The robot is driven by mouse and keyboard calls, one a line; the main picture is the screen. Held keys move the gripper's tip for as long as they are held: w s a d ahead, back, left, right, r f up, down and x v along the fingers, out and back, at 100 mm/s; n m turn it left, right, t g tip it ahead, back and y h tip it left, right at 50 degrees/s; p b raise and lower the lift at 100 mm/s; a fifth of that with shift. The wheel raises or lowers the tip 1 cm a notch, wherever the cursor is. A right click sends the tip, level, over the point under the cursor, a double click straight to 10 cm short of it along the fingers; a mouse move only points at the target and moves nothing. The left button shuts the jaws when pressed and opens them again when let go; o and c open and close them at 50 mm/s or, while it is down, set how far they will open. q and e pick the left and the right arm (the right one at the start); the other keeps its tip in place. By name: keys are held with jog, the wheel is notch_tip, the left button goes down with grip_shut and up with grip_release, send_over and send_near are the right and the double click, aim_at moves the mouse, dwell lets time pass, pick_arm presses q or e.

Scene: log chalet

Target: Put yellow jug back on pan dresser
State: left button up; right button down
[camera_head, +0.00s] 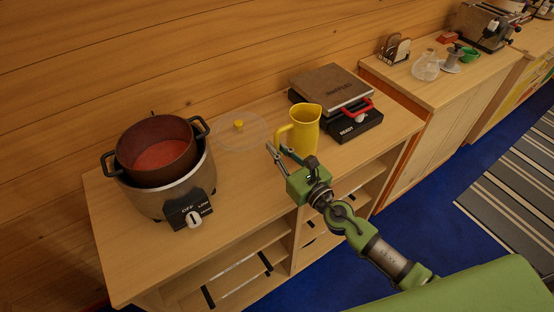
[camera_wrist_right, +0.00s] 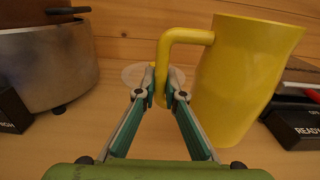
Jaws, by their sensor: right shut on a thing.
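The yellow jug (camera_head: 305,132) is upright at the dresser's middle right, between the cooker and the grill. Its base appears to be on the wooden top of the pan dresser (camera_head: 245,185); I cannot tell whether it bears fully on it. My right gripper (camera_head: 274,150) is shut on the jug's handle. In the right wrist view, the fingertips (camera_wrist_right: 161,88) close around the lower part of the handle, and the jug's body (camera_wrist_right: 235,85) is just to the right. My left gripper is not in view.
A cooker (camera_head: 165,195) with a red-brown pot (camera_head: 157,153) stands on the dresser's left. A clear lid with a yellow knob (camera_head: 239,125) lies behind the jug. A grill (camera_head: 335,90) with a red handle stands right of it. The dresser's front middle is clear.

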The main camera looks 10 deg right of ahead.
jog(key=shift+w+f+b, duration=0.15)
jog(key=shift+f+b, duration=0.8)
jog(key=shift+f, duration=0.55)
jog(key=shift+f, duration=0.15)
jog(key=c, duration=2.1)
grip_release()
jog(key=shift+f, duration=0.1)
jog(key=shift+c, duration=0.2)
